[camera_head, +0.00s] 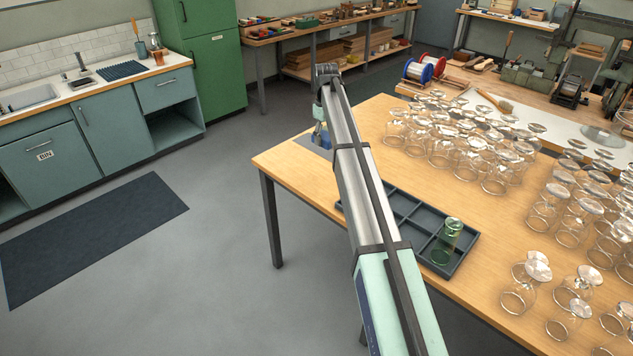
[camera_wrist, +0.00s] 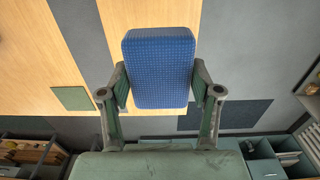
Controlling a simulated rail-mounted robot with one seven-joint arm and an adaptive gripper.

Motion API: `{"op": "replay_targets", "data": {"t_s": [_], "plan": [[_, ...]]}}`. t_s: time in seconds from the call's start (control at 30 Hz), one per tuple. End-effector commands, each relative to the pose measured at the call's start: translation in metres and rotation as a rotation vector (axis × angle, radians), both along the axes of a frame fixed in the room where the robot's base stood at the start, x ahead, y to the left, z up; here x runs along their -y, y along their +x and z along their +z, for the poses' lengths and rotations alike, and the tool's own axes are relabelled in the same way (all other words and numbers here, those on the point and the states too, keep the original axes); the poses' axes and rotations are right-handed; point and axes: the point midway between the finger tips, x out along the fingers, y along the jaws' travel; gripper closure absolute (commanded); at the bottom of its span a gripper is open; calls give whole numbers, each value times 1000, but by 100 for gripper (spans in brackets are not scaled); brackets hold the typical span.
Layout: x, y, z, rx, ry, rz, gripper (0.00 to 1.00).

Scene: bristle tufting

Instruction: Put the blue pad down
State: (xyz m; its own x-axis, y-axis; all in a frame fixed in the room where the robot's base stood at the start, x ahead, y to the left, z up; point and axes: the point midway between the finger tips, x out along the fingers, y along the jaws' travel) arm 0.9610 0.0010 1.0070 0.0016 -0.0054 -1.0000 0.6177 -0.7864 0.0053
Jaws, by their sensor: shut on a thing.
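The blue pad (camera_wrist: 160,65) fills the middle of the wrist view, a rounded block with a fine woven grid on its face. My gripper (camera_wrist: 160,88) is shut on it, one finger against each side. In the head view my gripper (camera_head: 321,135) is small and partly hidden by my arm, over the left part of the wooden table (camera_head: 285,160). A bit of the pad's blue shows there. A grey mat (camera_head: 312,146) lies on the table close by. I cannot tell the pad's height above the table.
A dark compartment tray (camera_head: 465,258) sits at the table's front edge with a green glass (camera_head: 447,240) in it. Many clear glasses (camera_head: 495,180) crowd the middle and right of the table. In the wrist view a small dark green square (camera_wrist: 72,98) lies on the wood.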

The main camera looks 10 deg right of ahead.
Motion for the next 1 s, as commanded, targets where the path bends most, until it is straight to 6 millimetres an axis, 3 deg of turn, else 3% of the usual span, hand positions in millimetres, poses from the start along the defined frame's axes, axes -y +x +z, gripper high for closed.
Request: {"op": "replay_targets", "data": {"t_s": [0.6, 1.0], "plan": [[0, -2, -132, -3, 0, -4, 69], [0, -1, -164, -1, 0, -4, 69]]}}
